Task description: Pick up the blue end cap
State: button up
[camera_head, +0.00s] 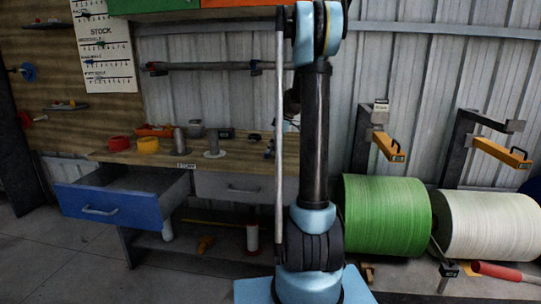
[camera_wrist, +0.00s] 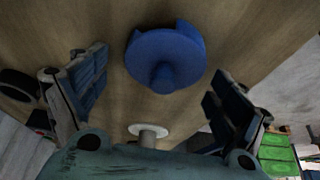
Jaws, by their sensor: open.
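The blue end cap (camera_wrist: 165,60) shows in the wrist view as a round disc with a short stem, against a brown wood surface. My gripper (camera_wrist: 156,82) is open, with one dark finger to the left of the cap and one to the right. The cap appears beyond the fingertips, and nothing is held between them. My gripper is outside the head view. A blue disc (camera_head: 28,72) shows at the left wall in the head view; I cannot tell whether it is the same cap.
A white flanged piece (camera_wrist: 148,131) is on the wood below the cap. The workbench (camera_head: 140,157) holds red and yellow rings and grey cylinders. Its blue drawer (camera_head: 120,208) stands open. A green roll (camera_head: 387,215) and a white roll (camera_head: 487,225) stand at the right.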

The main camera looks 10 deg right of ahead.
jog(key=c, duration=1)
jog(key=shift+o, duration=0.2)
jog(key=shift+r, duration=0.1)
